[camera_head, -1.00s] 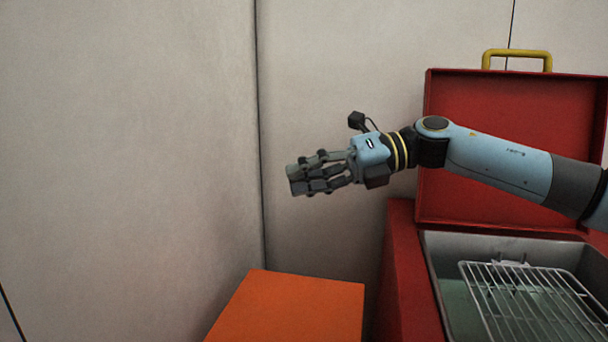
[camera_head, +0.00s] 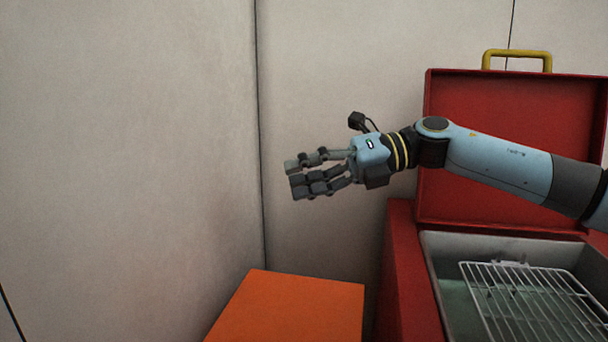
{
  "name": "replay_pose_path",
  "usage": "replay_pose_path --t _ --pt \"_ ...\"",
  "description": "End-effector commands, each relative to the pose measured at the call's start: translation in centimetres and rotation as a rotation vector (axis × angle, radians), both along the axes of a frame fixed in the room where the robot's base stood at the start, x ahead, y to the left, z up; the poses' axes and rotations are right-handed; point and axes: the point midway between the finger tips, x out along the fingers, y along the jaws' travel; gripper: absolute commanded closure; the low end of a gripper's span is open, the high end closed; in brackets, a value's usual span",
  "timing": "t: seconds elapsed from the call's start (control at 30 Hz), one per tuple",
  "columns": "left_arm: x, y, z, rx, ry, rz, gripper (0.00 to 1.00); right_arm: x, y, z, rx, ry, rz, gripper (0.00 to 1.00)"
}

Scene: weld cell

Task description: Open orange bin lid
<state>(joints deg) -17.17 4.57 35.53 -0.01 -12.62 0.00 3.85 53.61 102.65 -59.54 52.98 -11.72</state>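The orange bin (camera_head: 290,308) shows at the bottom of the view, left of the red unit. Only its flat orange top is in the picture, and it looks closed. My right gripper (camera_head: 296,178) hangs in the air above and behind the bin's top in the picture, pointing left. Its fingers are a little apart, with a narrow gap between the upper finger and the lower ones, and it holds nothing. It does not touch the bin. My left gripper is out of view.
A red parts washer (camera_head: 402,275) stands to the right, with its red lid (camera_head: 515,140) raised and a yellow handle (camera_head: 517,53) on top. A wire rack (camera_head: 530,300) lies in its basin. Pale walls (camera_head: 130,140) meet behind the bin.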

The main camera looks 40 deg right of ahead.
Motion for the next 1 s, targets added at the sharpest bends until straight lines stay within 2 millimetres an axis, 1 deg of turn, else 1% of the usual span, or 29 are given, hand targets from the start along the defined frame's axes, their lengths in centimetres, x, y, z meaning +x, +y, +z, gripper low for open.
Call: replay_pose_path --t 0.13,0.23,0.37,0.6,0.8,1.0 --pt "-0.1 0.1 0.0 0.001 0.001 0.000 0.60 0.0 -0.1 0.0 0.000 0.000 0.000 0.62" --pt "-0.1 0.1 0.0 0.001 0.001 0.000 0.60 -0.3 -0.4 0.0 -0.002 0.002 0.000 0.62" --pt "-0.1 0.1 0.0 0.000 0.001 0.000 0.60 -1.1 -1.7 0.2 -0.005 0.006 0.001 0.62" --pt "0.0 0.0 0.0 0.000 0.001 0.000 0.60 -2.8 -4.6 1.0 -0.008 0.009 0.001 0.62" --pt "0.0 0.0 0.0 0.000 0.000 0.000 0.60 -3.7 -5.7 1.3 -0.003 0.006 0.006 0.62" --pt "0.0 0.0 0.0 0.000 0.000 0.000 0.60 -3.8 -6.2 1.6 -0.001 0.002 0.001 0.62"
